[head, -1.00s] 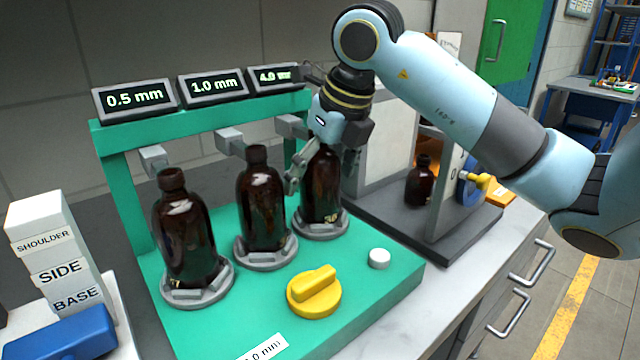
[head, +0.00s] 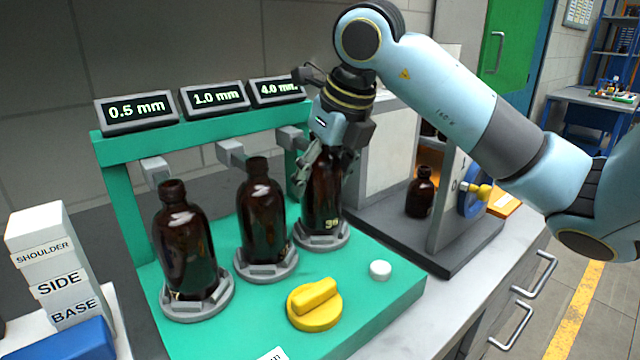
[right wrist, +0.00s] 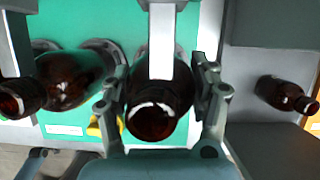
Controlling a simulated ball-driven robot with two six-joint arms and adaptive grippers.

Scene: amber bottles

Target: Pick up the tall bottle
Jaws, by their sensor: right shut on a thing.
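Three amber bottles stand upright in grey ring seats on a green fixture (head: 388,290). My right gripper (head: 324,170) comes down from above onto the rightmost bottle (head: 324,205) and is shut on its upper part. That bottle's base still appears to be in its seat. In the right wrist view this bottle (right wrist: 158,112) lies between the two fingers. The middle bottle (head: 262,215) and the left bottle (head: 187,245) are untouched. The three look close in height, so I cannot tell for sure which is the tall one. My left gripper is not in view.
Grey blocks, one of them (head: 232,152), jut out over the bottles below three displays (head: 216,98). A yellow knob (head: 315,303) and a white button (head: 380,270) sit in front. A small amber bottle (head: 420,195) stands in the grey station at right. Labelled white blocks (head: 55,270) stand at left.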

